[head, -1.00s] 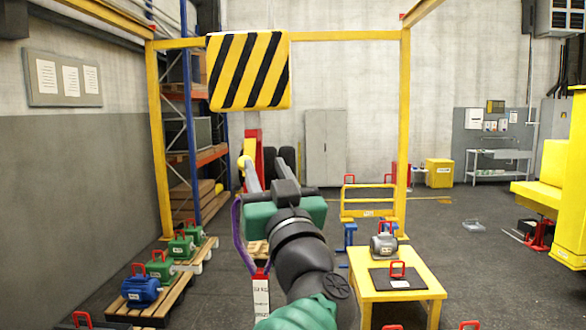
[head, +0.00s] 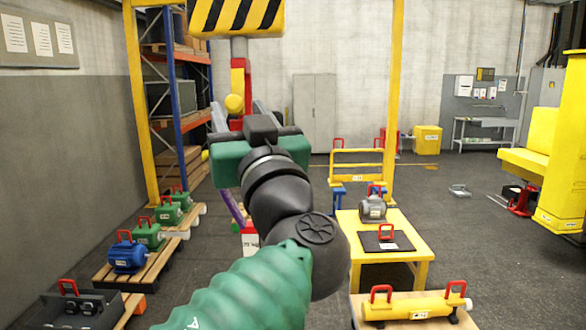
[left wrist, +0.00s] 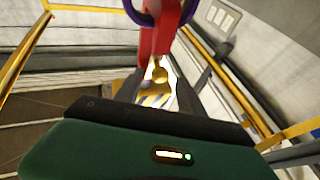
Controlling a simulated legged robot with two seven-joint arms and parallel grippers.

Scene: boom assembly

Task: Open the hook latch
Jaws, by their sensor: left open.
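The crane hook's red body (head: 240,82) hangs under the yellow-and-black striped block (head: 236,14). A round yellow knob (head: 234,103) sits at its lower left. My left gripper (head: 238,106) is open just in front of the hook, with the knob between its fingertips in the picture. In the left wrist view, the fingers (left wrist: 158,90) stand apart, with the yellow knob (left wrist: 160,75) beyond them and the red hook (left wrist: 156,38) above. A purple sling (left wrist: 134,12) passes around the red part. I cannot tell whether the fingers touch the knob. The gripper hides the lower hook.
A yellow frame (head: 397,120) stands around the hook. Pallets with green motors (head: 148,235) and a blue motor (head: 127,256) are at left. A yellow table (head: 415,250) and a yellow cylinder (head: 418,306) are at right. Open floor lies further right.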

